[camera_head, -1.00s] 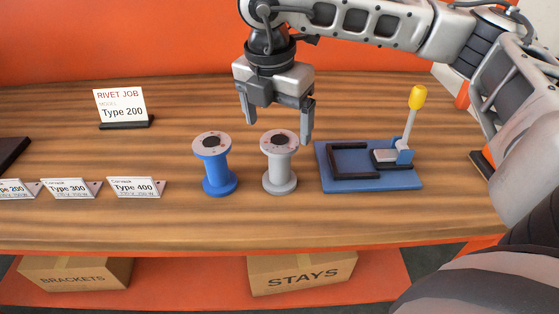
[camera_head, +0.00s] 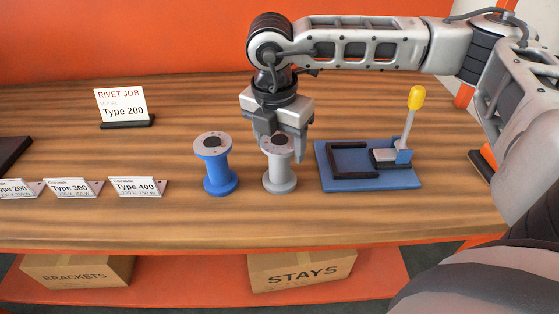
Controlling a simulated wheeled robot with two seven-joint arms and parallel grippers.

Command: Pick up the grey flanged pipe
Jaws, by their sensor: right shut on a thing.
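The grey flanged pipe (camera_head: 279,176) stands upright on the wooden table, with a wide flange at the top and bottom. My right gripper (camera_head: 280,152) comes down over it from above and is shut on its upper end, with a finger on each side of the top flange. The fingers hide part of that flange. The pipe's base appears to rest on the table. My left gripper is not in view.
A blue flanged pipe (camera_head: 215,170) stands close on the left. A blue fixture (camera_head: 370,178) with a yellow-knobbed lever (camera_head: 417,98) lies close on the right. A Type 200 sign (camera_head: 122,107) and several label plates (camera_head: 138,187) stand further left. The front table strip is clear.

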